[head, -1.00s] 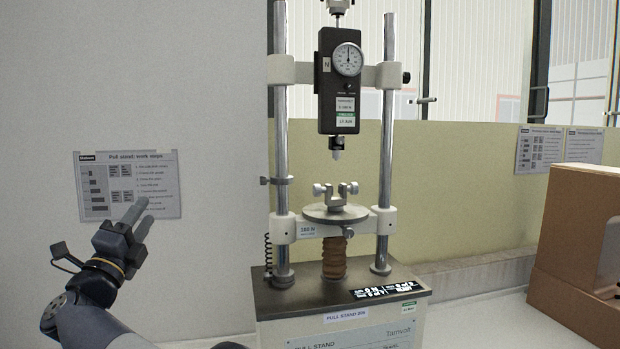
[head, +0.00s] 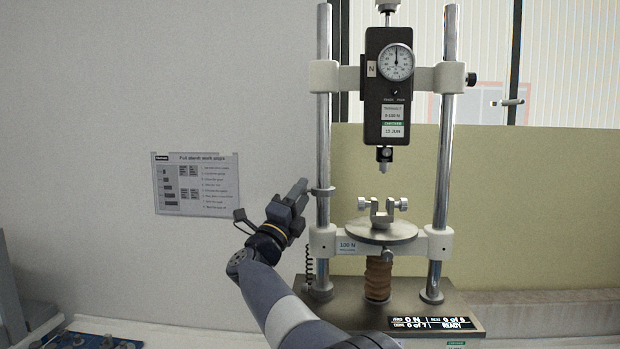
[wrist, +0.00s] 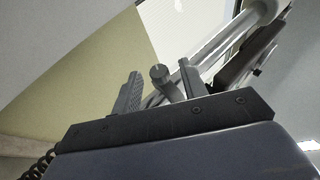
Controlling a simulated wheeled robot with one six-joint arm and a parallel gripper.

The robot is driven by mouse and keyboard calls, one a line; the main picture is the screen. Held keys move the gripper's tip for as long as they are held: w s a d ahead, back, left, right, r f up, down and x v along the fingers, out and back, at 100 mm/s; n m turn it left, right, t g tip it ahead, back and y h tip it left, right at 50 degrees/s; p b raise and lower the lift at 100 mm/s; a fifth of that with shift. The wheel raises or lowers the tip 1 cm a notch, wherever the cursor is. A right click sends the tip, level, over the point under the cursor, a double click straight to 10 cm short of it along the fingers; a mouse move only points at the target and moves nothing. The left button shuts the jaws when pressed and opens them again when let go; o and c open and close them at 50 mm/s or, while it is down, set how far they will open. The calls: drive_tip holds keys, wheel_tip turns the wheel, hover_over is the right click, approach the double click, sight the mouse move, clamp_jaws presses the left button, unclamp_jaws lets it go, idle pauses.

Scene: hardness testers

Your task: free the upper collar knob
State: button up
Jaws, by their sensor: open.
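The pull stand's left column (head: 323,130) carries a collar (head: 322,191) a little above the lower crosspiece. The collar's small dark knob (wrist: 159,73) shows in the wrist view with its stem, between my two fingers in the picture. My gripper (head: 298,190) is just left of the collar, pointing up and right, and it hides the knob in the head view. The jaws are open, with a gap on each side of the knob. I cannot tell how deep the knob sits between the fingers.
A force gauge (head: 388,88) hangs on the upper crosspiece, with a black knob (head: 471,79) at its right end. A clamp (head: 382,208) stands on the round plate (head: 380,232). A coiled cord (head: 308,262) hangs beside the left column.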

drive_tip(key=p+x, duration=0.1)
drive_tip(key=x, duration=0.2)
drive_tip(key=shift+w+d+r, duration=0.15)
drive_tip(key=shift+w+r, duration=0.05)
drive_tip(key=shift+w, duration=0.1)
drive_tip(key=shift+c, duration=0.4)
clamp_jaws()
